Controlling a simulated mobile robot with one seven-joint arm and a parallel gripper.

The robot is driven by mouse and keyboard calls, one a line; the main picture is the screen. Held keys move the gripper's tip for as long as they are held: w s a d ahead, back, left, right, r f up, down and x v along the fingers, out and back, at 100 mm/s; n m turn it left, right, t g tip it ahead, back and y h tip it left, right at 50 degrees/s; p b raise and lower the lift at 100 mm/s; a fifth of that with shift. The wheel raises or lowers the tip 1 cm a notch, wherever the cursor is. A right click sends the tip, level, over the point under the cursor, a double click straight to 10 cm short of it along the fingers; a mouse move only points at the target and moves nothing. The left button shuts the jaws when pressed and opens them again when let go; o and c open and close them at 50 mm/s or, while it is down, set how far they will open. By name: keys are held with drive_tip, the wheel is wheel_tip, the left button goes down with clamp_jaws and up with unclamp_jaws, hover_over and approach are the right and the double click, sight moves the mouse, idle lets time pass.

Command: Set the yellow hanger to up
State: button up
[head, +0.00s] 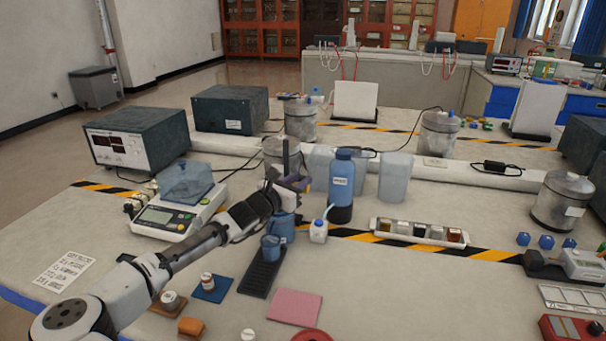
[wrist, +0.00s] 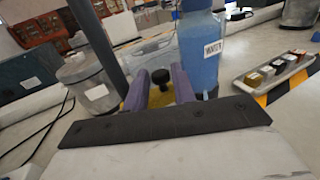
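A small yellow piece (wrist: 160,97), which looks like the hanger, shows in the wrist view with a round black knob (wrist: 160,77) just above it. My gripper (wrist: 158,80) has its purple fingers on either side of the yellow piece and the knob. I cannot tell whether the fingers touch either one. In the head view my gripper (head: 293,182) is beside a dark upright pole (head: 285,155), left of the blue bottle. The pole also stands left of the fingers in the wrist view (wrist: 95,45).
The blue bottle (head: 341,185) stands close to the right of my gripper. A blue jug (head: 281,228) and a small white bottle (head: 318,231) are below it. A balance (head: 165,220) stands left. A tray of samples (head: 420,238) lies right.

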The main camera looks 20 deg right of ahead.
drive_tip(key=shift+x, duration=1.05)
clamp_jaws()
wheel_tip(320, 180, up, 10)
drive_tip(key=p, duration=0.3)
drive_tip(key=shift+r, duration=0.1)
unclamp_jaws()
drive_tip(key=shift+r, duration=0.1)
drive_tip(key=shift+f, duration=0.2)
